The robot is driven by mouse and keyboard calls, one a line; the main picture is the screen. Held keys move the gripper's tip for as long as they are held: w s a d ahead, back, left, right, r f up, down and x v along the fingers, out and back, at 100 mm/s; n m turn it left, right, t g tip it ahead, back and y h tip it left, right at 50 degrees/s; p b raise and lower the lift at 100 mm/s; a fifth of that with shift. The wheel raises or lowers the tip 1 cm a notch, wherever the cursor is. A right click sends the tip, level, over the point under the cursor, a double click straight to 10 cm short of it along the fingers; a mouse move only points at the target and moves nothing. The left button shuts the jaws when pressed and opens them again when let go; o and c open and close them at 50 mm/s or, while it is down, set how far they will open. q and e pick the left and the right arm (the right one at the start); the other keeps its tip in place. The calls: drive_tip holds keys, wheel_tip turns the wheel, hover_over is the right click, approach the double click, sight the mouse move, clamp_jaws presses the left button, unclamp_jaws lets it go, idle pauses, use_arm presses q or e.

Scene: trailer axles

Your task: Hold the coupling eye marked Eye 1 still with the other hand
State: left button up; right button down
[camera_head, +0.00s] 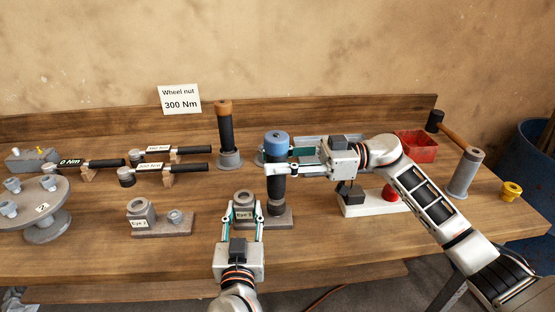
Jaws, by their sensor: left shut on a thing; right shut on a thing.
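The coupling eye, Eye 1 (244,198), is a grey ring-shaped part on a grey base at the table's front middle. Its small label is hard to read. My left gripper (243,208) comes from the front and is shut on this eye, one finger on each side. My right gripper (277,170) comes from the right and is shut on a black upright tool with a blue top (277,142). The tool's lower end stands over the right part of the same base; the exact contact is hidden.
Left of it is another eye labelled Eye 2 (138,210). Torque wrenches (178,168) lie on rests behind. An orange-topped tool (225,125) stands at the back. A round grey stand (46,231) is far left. A red bin (417,146), hammer (455,133) and yellow cup (511,191) are right.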

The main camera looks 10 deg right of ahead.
use_arm(q)
drive_tip(key=shift+s+f, duration=0.1)
drive_tip(key=shift+f, duration=0.5)
use_arm(e)
drive_tip(key=shift+f, duration=1.05)
idle(0.4)
drive_tip(key=shift+w+r, duration=0.1)
drive_tip(key=shift+r, duration=2.3)
use_arm(q)
drive_tip(key=o, duration=1.4)
drive_tip(key=shift+o, duration=0.2)
drive_tip(key=shift+r, duration=0.25)
drive_tip(key=shift+r, duration=0.1)
